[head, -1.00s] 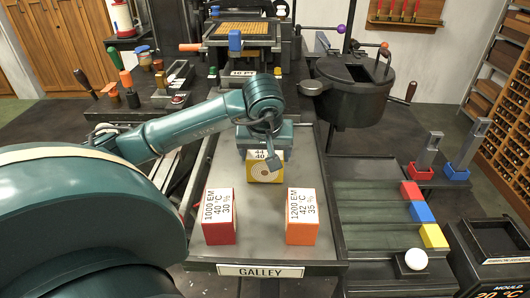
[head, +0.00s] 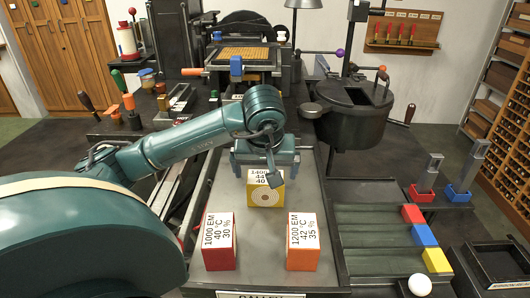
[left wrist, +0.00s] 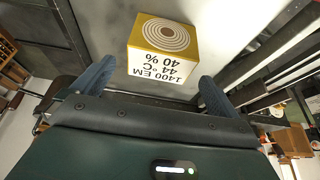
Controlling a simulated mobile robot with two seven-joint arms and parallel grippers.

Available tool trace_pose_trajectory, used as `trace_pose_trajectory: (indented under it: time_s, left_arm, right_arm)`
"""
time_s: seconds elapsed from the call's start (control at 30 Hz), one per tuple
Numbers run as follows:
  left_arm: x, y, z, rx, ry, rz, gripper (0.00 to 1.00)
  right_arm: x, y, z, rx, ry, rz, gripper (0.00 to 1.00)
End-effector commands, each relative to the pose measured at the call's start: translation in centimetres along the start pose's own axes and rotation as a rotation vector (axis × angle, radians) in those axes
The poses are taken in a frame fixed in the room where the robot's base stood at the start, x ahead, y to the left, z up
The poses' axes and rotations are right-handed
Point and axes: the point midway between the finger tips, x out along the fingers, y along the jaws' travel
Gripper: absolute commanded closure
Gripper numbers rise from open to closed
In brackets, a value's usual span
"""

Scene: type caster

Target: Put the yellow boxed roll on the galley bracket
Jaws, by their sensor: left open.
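The yellow boxed roll (head: 265,194) stands on the grey tray between and behind a red box and an orange box. Its front shows a ring pattern and its white top is printed 1400 EM, 44 °C, 40 %. It also shows in the left wrist view (left wrist: 162,38). My left gripper (head: 266,166) is open behind the box in the head view. In the left wrist view its fingers (left wrist: 155,78) are spread apart, with the box beyond their tips and nothing between them. A GALLEY plate, partly cut off, is at the tray's front; I cannot make out a separate bracket.
The red box (head: 219,243) and orange box (head: 302,243) stand at the front of the grey tray (head: 260,262). A dark melting pot (head: 345,118) is at the back right. Coloured blocks (head: 423,235) and a white ball (head: 419,285) lie on the right-hand rack.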

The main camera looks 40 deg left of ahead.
Motion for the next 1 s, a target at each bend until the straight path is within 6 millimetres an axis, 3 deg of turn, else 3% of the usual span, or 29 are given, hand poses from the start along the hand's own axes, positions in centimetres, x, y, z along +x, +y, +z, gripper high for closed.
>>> trace_pose_trajectory:
  time_s: [0.2, 0.4, 1.0]
  left_arm:
    - [-5.4, 0.0, -0.3, 0.001, 0.007, 0.003, 0.01]
    - [-8.1, 0.0, -0.2, 0.001, 0.003, 0.001, 0.01]
    - [-8.8, 0.0, 0.0, 0.000, -0.001, 0.000, 0.01]
  right_arm:
    - [-0.3, -0.1, -0.4, -0.006, -0.008, 0.003, 0.64]
    - [-0.8, -0.1, -1.1, -0.029, -0.014, 0.009, 0.64]
    - [-0.7, -0.1, -0.7, -0.044, -0.026, 0.009, 0.64]
